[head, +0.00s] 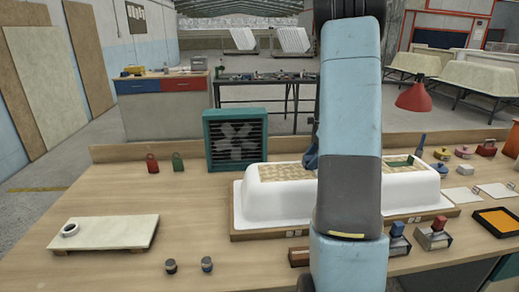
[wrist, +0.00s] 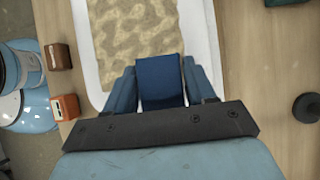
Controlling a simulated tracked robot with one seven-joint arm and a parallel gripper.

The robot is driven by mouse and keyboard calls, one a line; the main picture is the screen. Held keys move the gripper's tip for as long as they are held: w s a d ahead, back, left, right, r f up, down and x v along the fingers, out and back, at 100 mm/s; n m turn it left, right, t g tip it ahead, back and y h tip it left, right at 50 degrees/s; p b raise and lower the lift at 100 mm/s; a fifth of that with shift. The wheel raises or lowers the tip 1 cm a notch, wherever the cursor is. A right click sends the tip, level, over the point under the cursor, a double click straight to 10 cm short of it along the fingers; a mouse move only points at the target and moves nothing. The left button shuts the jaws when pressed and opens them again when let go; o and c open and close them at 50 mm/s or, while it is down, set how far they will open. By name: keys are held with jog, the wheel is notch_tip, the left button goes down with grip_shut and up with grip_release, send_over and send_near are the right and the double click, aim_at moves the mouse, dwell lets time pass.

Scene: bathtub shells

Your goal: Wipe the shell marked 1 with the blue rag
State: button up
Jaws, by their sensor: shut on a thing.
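A white bathtub shell (head: 270,205) lies on a wooden base on the bench in the head view, with tan patterned areas on top. My arm hides its middle, and I can read no number on it. In the wrist view, the white shell (wrist: 89,65) carries a mottled tan patch (wrist: 145,28). My gripper (wrist: 160,76) is shut on the blue rag (wrist: 160,85), a dark blue piece between its fingers. The rag is over the near end of the tan patch; I cannot tell whether it touches. A small part of my gripper (head: 311,160) shows beside my arm in the head view.
A teal fan (head: 236,140) stands behind the shell's left end. A pale board with a ring (head: 105,233) lies at left, and two small dark knobs (head: 189,267) at the front. Stamp-like blocks (head: 433,236) and an orange tray (head: 497,221) are at right. A red lamp (head: 417,97) hangs over the right.

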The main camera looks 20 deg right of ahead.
jog(key=shift+s+d+r, duration=0.1)
jog(key=shift+d, duration=0.3)
jog(key=shift+r, duration=3.9)
